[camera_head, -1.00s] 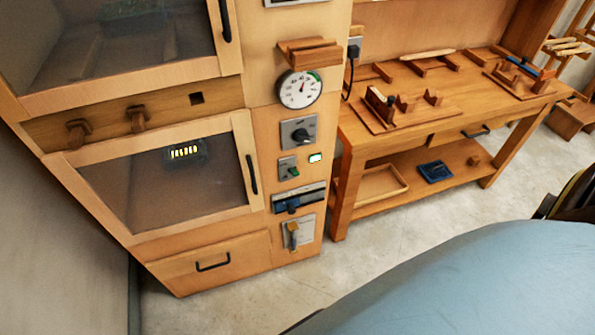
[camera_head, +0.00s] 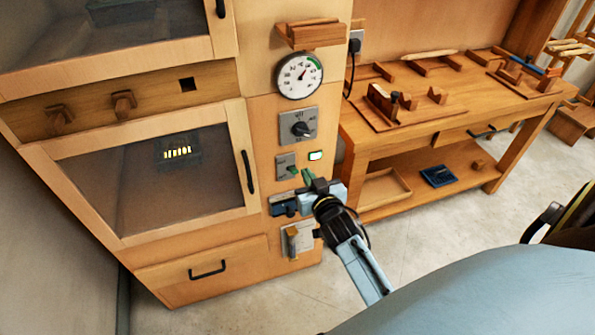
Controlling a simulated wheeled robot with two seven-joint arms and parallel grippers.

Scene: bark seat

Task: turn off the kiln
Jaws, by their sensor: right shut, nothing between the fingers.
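The kiln (camera_head: 262,120) is a wooden cabinet with glowing yellow bars behind the glass of its lower door. Its control column has a round dial (camera_head: 299,74), a dark rotary knob (camera_head: 302,129), a small plate with a green switch (camera_head: 292,170), and a lit green lamp (camera_head: 315,155). Below are a dark slider strip (camera_head: 284,206) and a plate with a brass lever (camera_head: 292,240). My left gripper is not in view.
A wooden workbench (camera_head: 455,115) with tools and a lower shelf stands right of the kiln. A plug and black cord (camera_head: 352,60) hang between them. A wooden ledge (camera_head: 313,36) juts out above the dial. The floor (camera_head: 225,295) in front is clear.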

